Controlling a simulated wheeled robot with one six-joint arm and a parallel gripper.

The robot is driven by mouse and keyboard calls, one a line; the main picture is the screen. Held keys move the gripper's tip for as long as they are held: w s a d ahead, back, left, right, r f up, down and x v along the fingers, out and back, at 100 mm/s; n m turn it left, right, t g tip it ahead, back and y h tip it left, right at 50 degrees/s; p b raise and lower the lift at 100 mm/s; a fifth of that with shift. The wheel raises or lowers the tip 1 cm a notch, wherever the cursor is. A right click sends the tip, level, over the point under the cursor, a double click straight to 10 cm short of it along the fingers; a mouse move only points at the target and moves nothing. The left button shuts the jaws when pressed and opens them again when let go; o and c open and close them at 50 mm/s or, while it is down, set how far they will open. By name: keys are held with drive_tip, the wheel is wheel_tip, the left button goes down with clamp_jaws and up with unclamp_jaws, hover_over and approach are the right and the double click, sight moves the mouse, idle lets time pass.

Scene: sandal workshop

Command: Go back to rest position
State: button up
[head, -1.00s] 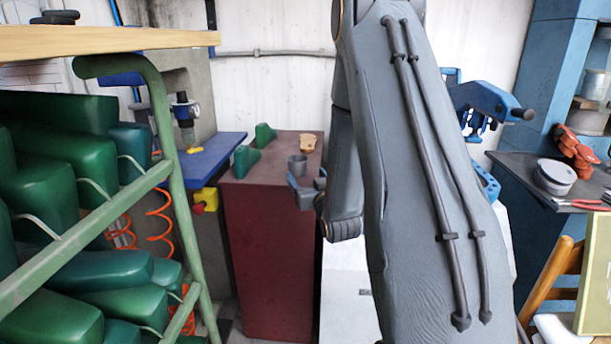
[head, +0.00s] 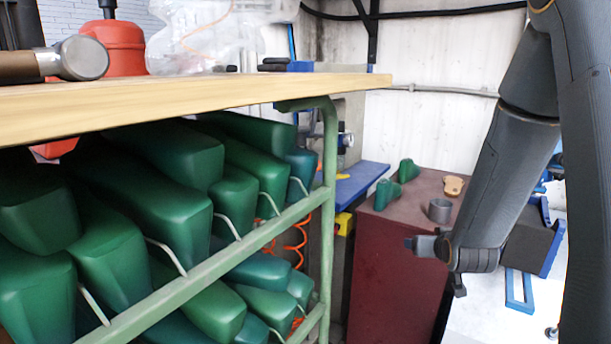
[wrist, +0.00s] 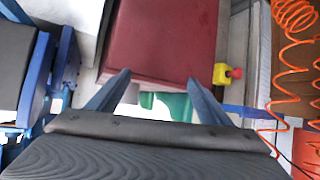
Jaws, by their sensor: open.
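My gripper (wrist: 158,80) shows in the wrist view with its two dark fingers spread apart, and nothing is between the tips as far as I can see. A maroon cabinet (wrist: 160,35) lies beyond the fingers in that view, and green shapes (wrist: 172,105) show behind them. In the head view my arm hangs on the right, bent, with its lower end in front of the maroon cabinet (head: 392,270). The fingers are not clear in the head view.
A green-framed rack (head: 327,190) full of green lasts (head: 130,205) fills the left, under a wooden top (head: 200,95) with a hammer (head: 80,58). Green pieces, a grey cup (head: 440,210) and a tan piece (head: 453,186) stand on the cabinet. Orange coiled hoses (wrist: 295,50) hang nearby.

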drive_tip(key=s+a+g+p, duration=0.1)
drive_tip(key=s+a+g, duration=0.3)
drive_tip(key=s, duration=0.5)
drive_tip(key=s+a+r+n+g+y, duration=0.1)
drive_tip(key=s+a+g, duration=0.2)
drive_tip(key=s, duration=0.7)
drive_tip(key=s+a+r+g+p, duration=0.1)
drive_tip(key=s+a+g, duration=0.3)
drive_tip(key=s, duration=0.6)
drive_tip(key=a, duration=0.2)
drive_tip(key=shift+s+a+r+n+g+y+p, duration=0.15)
drive_tip(key=shift+a+r+n+g+y+p, duration=0.15)
drive_tip(key=shift+a+y, duration=0.1)
